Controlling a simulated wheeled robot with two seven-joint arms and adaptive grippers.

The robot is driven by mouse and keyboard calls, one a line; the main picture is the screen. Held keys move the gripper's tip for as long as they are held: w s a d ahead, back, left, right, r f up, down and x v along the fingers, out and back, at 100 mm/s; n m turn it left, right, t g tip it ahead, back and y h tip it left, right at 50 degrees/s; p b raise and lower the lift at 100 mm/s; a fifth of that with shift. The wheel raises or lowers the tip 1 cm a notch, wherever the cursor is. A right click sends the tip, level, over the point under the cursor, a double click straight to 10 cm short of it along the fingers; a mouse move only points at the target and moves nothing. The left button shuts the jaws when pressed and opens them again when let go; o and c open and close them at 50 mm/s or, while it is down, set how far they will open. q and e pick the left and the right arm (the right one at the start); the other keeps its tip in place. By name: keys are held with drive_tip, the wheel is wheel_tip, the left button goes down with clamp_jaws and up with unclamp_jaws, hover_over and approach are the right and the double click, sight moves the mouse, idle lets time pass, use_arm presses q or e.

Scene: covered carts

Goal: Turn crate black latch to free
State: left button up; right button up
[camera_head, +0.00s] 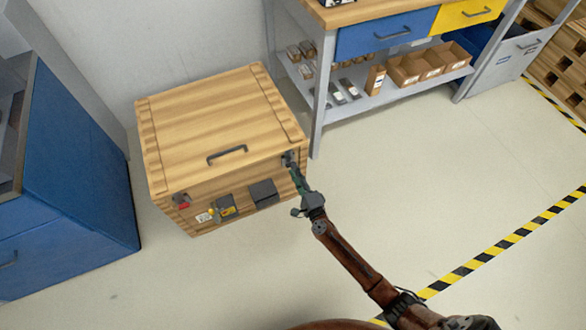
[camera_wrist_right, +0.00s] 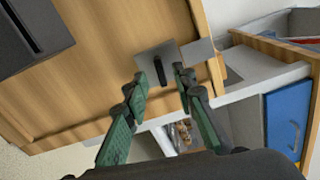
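The wooden crate (camera_head: 200,132) stands on the floor with its lid closed. The black latch (camera_head: 287,158) is at the right end of its front face, near the lid edge. In the right wrist view the latch is a short black bar (camera_wrist_right: 157,69) on a grey metal plate. My right gripper (camera_head: 295,172) is at the latch, and the green fingers are apart (camera_wrist_right: 161,77), one on each side of the black bar. I cannot tell whether either finger touches it. My left gripper is out of view.
The crate front also carries a red latch (camera_head: 181,200), a yellow-marked fitting (camera_head: 223,207) and a dark box (camera_head: 263,192). A handle (camera_head: 227,155) sits on the lid. A blue cabinet (camera_head: 75,190) stands left, a workbench (camera_head: 375,35) behind right. Floor at right is clear.

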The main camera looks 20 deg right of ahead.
drive_tip(key=s, duration=1)
drive_tip(key=shift+d, duration=0.2)
drive_tip(key=shift+w, duration=0.1)
